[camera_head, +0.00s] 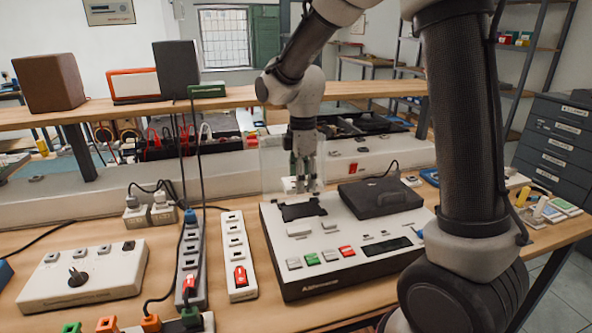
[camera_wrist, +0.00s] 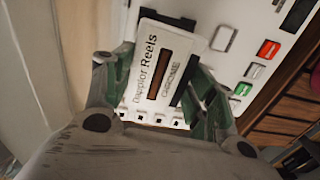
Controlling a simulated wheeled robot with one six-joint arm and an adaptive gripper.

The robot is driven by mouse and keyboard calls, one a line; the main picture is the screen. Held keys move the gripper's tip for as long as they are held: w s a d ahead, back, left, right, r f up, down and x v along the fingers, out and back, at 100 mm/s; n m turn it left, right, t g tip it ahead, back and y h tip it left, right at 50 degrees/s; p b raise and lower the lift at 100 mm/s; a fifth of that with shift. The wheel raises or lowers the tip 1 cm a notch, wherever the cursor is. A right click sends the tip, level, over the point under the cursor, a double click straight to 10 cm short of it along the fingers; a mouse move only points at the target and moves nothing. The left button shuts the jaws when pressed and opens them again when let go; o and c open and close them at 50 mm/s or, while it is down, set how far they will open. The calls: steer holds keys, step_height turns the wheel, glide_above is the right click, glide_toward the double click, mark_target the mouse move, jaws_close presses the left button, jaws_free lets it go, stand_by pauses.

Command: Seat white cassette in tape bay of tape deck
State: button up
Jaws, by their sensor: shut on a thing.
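The tape deck (camera_head: 345,262) is a light box with a dark front on the wooden bench. Its tape bay (camera_head: 300,210) is a dark recess at the deck's left rear. My gripper (camera_head: 305,186) points down just above the bay. In the wrist view my gripper (camera_wrist: 162,90) is shut on the white cassette (camera_wrist: 172,42), with green-lined fingers on its two sides. The cassette reads "Dopplor Reels" and "CHROME" and has a brown window. Dark parts of the bay show past its far edge in the wrist view. I cannot tell whether the cassette touches the deck.
A black box (camera_head: 380,197) sits on the deck's right rear. A clear panel (camera_head: 277,165) stands behind the bay. Power strips (camera_head: 237,255) and a white switch box (camera_head: 85,276) lie to the left, with loose cables. A raised shelf (camera_head: 230,99) runs behind.

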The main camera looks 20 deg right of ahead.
steer(key=shift+a+f+n, duration=0.1)
steer(key=shift+f+n, duration=0.1)
steer(key=shift+n, duration=0.2)
glide_above(302, 210)
steer(key=shift+f, duration=2.35)
steer(key=shift+f, duration=1.05)
stand_by(0.7)
steer(key=o, duration=1.2)
step_height(302, 210, up, 18)
stand_by(0.5)
stand_by(0.7)
